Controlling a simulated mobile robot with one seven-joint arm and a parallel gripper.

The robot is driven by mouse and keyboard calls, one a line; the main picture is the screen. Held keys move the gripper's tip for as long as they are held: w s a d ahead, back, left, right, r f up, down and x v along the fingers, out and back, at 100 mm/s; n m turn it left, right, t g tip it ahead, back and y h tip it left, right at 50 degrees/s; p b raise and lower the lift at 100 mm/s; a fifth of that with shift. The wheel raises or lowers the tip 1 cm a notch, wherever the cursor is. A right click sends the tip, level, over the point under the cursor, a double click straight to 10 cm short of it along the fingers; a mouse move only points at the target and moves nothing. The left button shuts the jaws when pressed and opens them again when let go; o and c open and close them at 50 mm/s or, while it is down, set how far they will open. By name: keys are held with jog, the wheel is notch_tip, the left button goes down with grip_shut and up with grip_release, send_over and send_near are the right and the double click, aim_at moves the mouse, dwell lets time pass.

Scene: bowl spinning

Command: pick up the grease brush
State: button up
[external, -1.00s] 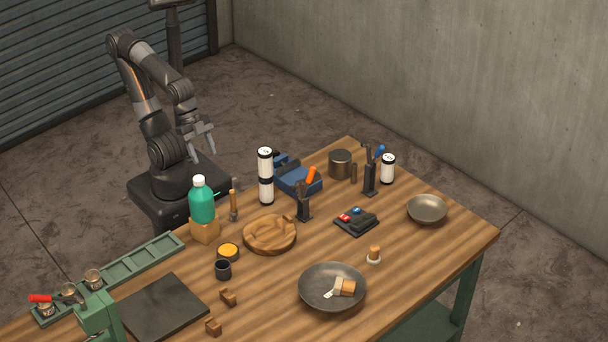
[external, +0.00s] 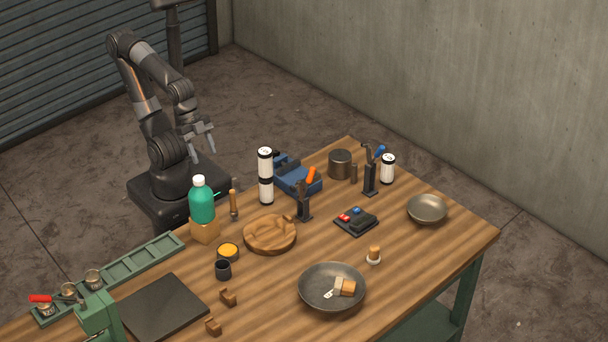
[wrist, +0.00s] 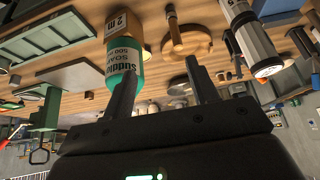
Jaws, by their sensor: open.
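A slim upright tool with a wooden handle and dark lower end (external: 234,203) stands at the table's near-robot edge, right of the green bottle; it looks like the grease brush, though I cannot be sure at this size. A similar brown handle (wrist: 172,28) shows in the wrist view beside the round wooden dish. My gripper (external: 203,152) is open and empty, high beyond the table edge, behind and above the bottle. In the wrist view its two dark fingers (wrist: 158,72) are spread apart, with nothing between them touching either one.
The green bottle (external: 201,202) on a wooden block (external: 205,230) stands close left of the tool. A white cylinder stack (external: 265,178) stands to its right, the round wooden dish (external: 270,247) in front. A metal bowl (external: 318,303) holds a wood-handled scraper-like item (external: 346,287).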

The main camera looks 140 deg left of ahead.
jog(key=shift+c, duration=0.4)
jog(key=shift+c, duration=0.8)
jog(key=n+g, duration=0.3)
jog(key=g, duration=0.2)
send_over(232, 190)
notch_tip(232, 190, down, 3)
jog(key=shift+f, duration=0.1)
jog(key=shift+g, duration=0.3)
jog(key=f, duration=0.4)
jog(key=w+f, duration=0.1)
jog(key=f, duration=0.1)
jog(key=shift+a, duration=0.2)
jog(key=shift+s+d+f, duration=0.1)
jog(key=shift+s+f, duration=0.05)
jog(key=shift+f, duration=0.75)
jog(key=shift+s+d+f, duration=0.1)
jog(key=shift+s+f, duration=0.05)
jog(key=shift+f, duration=0.75)
jog(key=shift+s+d+f, duration=0.1)
jog(key=shift+s+f, duration=0.05)
jog(key=shift+f, duration=0.75)
